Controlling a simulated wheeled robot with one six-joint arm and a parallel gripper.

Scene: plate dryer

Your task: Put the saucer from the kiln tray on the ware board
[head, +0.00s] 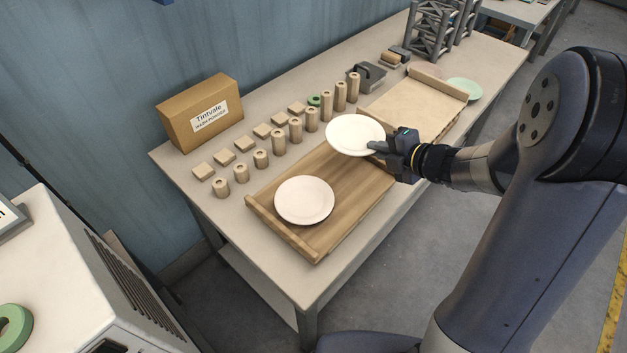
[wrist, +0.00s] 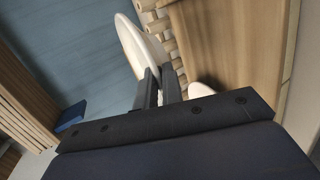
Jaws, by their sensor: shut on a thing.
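My gripper (head: 378,147) is shut on the rim of a white saucer (head: 352,132), which is held raised over the far end of the brown wooden board (head: 345,190). In the wrist view the saucer (wrist: 138,42) shows nearly edge-on between the fingers (wrist: 158,85). The brown board, seemingly the ware board, has a raised strip at its near end. A second pale plate (head: 304,200) lies flat on its near half; part of it shows in the wrist view (wrist: 207,90). A paler tray (head: 415,104), likely the kiln tray, stands farther along the table, with no dish visible on it.
A mint green dish (head: 464,89) sits beside the pale tray's far end. Several clay cylinders (head: 295,130) and small tiles (head: 243,145) line the wall side. A cardboard box (head: 201,114) stands at the back left, and a grey rack (head: 432,30) at the far end.

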